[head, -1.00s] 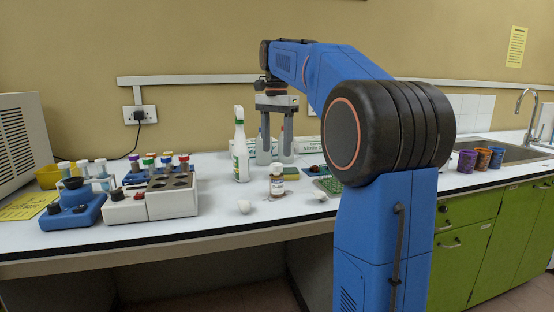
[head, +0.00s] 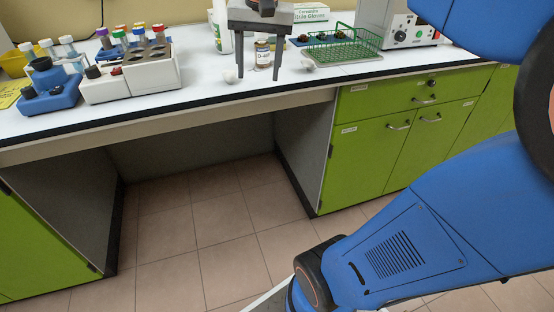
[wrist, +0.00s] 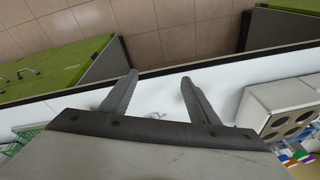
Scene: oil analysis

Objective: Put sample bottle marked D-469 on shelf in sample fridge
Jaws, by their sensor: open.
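I cannot tell how far the bottle is behind the fingers. In the wrist view the open fingers (wrist: 159,78) are over the bench's front edge area, and no bottle shows clearly between them. No fridge is in view.
Round white objects (head: 229,76) lie beside the bottle. A white spray bottle (head: 222,32) stands behind. Green cupboards (head: 385,150) flank open knee space.

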